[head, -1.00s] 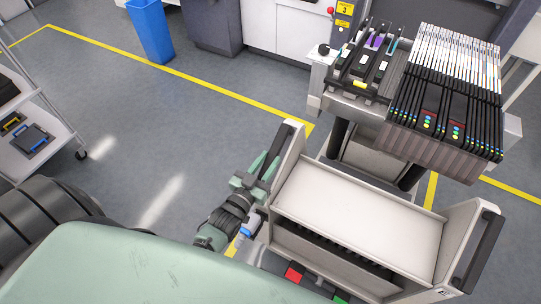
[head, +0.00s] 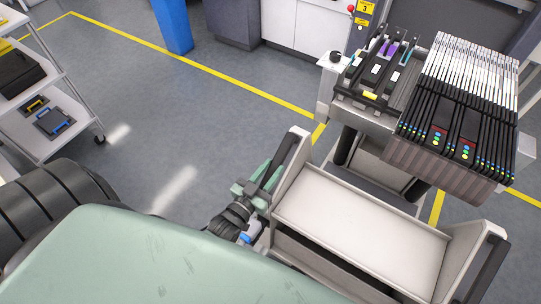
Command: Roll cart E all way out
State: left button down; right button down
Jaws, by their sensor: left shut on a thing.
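A light grey cart (head: 360,222) stands in front of me at the lower right, with a flat white top and upright side plates. I cannot read a letter on it, so I cannot tell whether it is cart E. A black handle bar runs up each side plate; the right handle (head: 489,268) is free. My left gripper (head: 265,180) is shut on the left handle (head: 287,152) of the cart. The cart's lower front is hidden by my green body and the picture's edge. My right gripper is not in view.
Behind the cart stands a machine with a feeder bank (head: 455,110) of several black feeders. A blue bin (head: 173,25) is at the back. Grey floor (head: 165,110) between them is clear, crossed by a yellow line (head: 190,62).

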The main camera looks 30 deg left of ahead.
pick_arm(q)
jog(key=shift+w+r, duration=0.35)
jog(key=shift+r, duration=0.15)
jog(key=c, duration=1.3)
grip_release()
jog(key=shift+w, duration=0.1)
jog(key=shift+o, duration=1.1)
jog(key=shift+f, duration=0.25)
jog(key=shift+s+f, duration=0.1)
jog(key=shift+s, duration=0.3)
jog(key=s+b, duration=0.1)
jog(key=s, duration=0.6)
jog(key=shift+s+a, duration=0.1)
jog(key=shift+a, duration=0.05)
